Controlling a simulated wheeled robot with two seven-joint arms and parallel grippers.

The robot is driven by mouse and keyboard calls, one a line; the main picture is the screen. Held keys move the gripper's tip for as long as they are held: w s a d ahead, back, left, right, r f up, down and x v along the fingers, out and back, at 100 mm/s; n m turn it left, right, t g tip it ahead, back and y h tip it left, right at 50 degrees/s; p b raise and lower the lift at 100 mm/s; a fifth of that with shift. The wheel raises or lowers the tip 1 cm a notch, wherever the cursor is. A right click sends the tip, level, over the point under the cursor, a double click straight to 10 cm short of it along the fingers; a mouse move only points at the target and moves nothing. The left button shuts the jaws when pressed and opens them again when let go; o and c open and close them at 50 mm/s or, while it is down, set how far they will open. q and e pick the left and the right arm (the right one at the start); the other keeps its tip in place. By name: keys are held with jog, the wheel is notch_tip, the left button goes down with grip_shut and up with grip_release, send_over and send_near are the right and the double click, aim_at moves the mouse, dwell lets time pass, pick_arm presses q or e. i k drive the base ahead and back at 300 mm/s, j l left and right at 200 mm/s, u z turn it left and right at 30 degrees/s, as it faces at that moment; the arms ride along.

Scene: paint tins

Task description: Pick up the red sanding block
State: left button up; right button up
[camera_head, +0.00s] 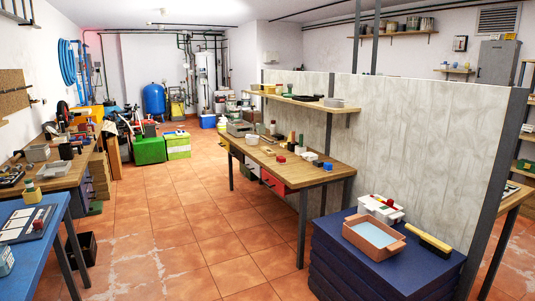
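A small red block (281,159) lies on the wooden top of the middle workbench (318,173), towards its right part. It looks like the red sanding block, but it is too small to be sure. Small light-coloured items lie close to its right. Neither of my grippers shows in the head view.
The blue stack (385,277) at front right bears a pinkish tray (374,239), a white box with red parts (381,208) and a black-and-yellow brush-like item (430,243). A blue table (42,252) stands at left. The tiled floor (190,225) between is mostly clear.

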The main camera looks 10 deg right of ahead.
aim_at(280, 159)
jog(key=i, duration=4.45)
jog(key=i+z, duration=0.35)
jog(key=i, duration=0.2)
jog(key=i+j+z, duration=0.35)
jog(key=i, duration=0.25)
jog(key=i+j+z, duration=0.2)
jog(key=z, duration=0.3)
jog(key=i+j+z, duration=0.6)
jog(key=j+z, duration=0.15)
jog(key=z, duration=0.2)
jog(key=i+j+z, duration=0.2)
jog(key=j, duration=0.2)
jog(key=j+z, duration=0.2)
jog(key=j, duration=0.2)
